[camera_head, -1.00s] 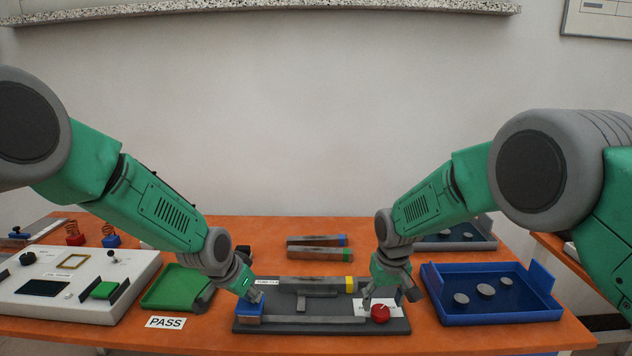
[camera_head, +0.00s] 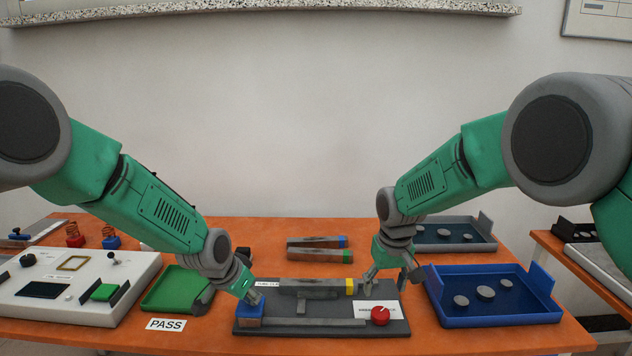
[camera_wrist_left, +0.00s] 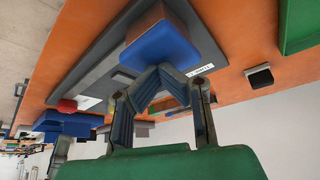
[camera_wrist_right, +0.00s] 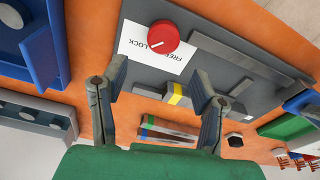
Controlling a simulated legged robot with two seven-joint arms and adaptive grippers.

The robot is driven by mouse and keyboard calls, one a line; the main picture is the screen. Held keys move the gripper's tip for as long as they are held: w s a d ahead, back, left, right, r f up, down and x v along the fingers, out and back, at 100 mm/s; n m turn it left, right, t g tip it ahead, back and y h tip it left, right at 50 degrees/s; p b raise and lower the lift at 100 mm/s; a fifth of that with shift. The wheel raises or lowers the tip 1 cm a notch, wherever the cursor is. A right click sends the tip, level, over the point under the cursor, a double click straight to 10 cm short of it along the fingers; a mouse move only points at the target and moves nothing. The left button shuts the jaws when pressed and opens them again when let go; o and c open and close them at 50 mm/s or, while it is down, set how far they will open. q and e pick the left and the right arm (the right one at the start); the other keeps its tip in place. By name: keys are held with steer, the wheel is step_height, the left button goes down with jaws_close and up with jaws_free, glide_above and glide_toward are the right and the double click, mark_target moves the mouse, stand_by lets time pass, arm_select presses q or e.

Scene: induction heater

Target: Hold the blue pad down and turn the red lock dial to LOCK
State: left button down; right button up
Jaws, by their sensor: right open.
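The blue pad (camera_head: 249,309) sits at the left end of the dark grey fixture (camera_head: 300,329). My left gripper (camera_head: 258,297) has its fingertips together, pressed against or just at the pad's top; in the left wrist view they meet at the blue face (camera_wrist_left: 160,48). The red lock dial (camera_head: 380,316) is at the fixture's right end, beside a white FREE/LOCK label (camera_wrist_right: 135,45). The dial also shows in the right wrist view (camera_wrist_right: 163,37), its white mark facing the label; its exact setting is hard to tell. My right gripper (camera_wrist_right: 160,78) is open and empty, behind and above the dial.
A bar with a yellow end (camera_head: 320,283) lies on the fixture. Two more bars (camera_head: 318,254) lie behind. A blue tray (camera_head: 500,316) stands right, a green tray (camera_head: 165,298) left, near a white panel unit (camera_head: 60,311).

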arm_select(q)
step_height(320, 180, up, 8)
steer(key=p, duration=0.5)
steer(key=shift+w+f, duration=0.1)
steer(key=shift+f, duration=0.1)
